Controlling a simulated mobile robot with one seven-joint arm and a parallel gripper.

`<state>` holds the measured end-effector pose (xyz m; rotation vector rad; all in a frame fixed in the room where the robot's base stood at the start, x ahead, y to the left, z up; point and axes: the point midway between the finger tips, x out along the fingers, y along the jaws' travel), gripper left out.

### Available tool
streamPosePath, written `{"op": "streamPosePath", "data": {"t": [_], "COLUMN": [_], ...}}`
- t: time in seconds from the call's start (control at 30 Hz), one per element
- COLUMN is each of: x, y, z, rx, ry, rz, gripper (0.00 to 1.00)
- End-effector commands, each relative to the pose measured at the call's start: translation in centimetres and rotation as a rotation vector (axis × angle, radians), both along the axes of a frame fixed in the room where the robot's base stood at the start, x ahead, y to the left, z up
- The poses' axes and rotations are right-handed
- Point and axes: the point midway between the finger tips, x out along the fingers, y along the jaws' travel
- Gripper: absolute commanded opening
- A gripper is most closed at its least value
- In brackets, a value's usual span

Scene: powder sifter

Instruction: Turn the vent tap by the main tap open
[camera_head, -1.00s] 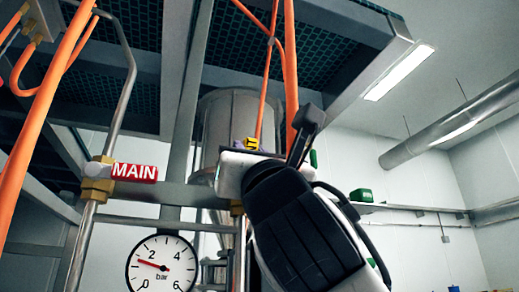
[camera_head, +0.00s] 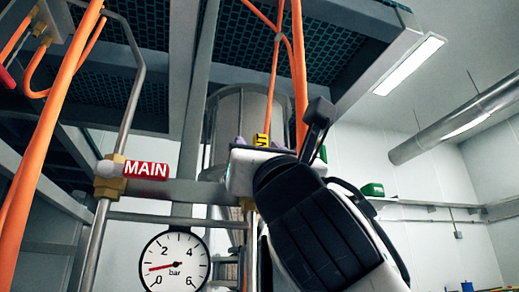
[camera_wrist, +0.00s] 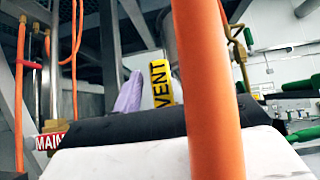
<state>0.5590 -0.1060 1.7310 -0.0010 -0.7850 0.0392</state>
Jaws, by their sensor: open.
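The vent tap shows its yellow VENT handle (camera_head: 262,140) just beyond my gripper (camera_head: 261,147) in the head view. In the wrist view the VENT handle (camera_wrist: 162,84) stands upright beside a lavender finger (camera_wrist: 130,94) of my open gripper. An orange hose hides the area to its right, so I cannot tell whether the fingers touch the handle. My wrist hides the vent tap's body in the head view. The main tap's red MAIN handle (camera_head: 146,170) lies level beside its brass body (camera_head: 110,178); it also shows in the wrist view (camera_wrist: 50,141).
A round bar gauge (camera_head: 175,262) hangs below the main tap, its needle between 0 and 2. An orange hose (camera_wrist: 207,90) crosses close in front of the wrist camera. Another orange hose (camera_head: 45,140) runs at left. A metal vessel (camera_head: 239,115) stands behind.

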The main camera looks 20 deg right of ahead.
Motion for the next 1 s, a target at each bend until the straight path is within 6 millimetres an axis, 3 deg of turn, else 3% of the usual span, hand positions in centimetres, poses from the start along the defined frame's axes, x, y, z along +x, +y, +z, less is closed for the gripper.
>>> {"op": "streamPosePath", "data": {"t": [0.53, 0.73, 1.0], "x": [-7.7, -9.2, -9.5], "y": [-0.4, -0.5, -0.5], "z": [-8.2, -9.4, -9.5], "rx": [-0.001, 0.001, 0.001], "ry": [0.0, 0.0, 0.001], "rz": [-0.004, -0.001, -0.001], "gripper": [0.42, 0.42, 0.42]}}
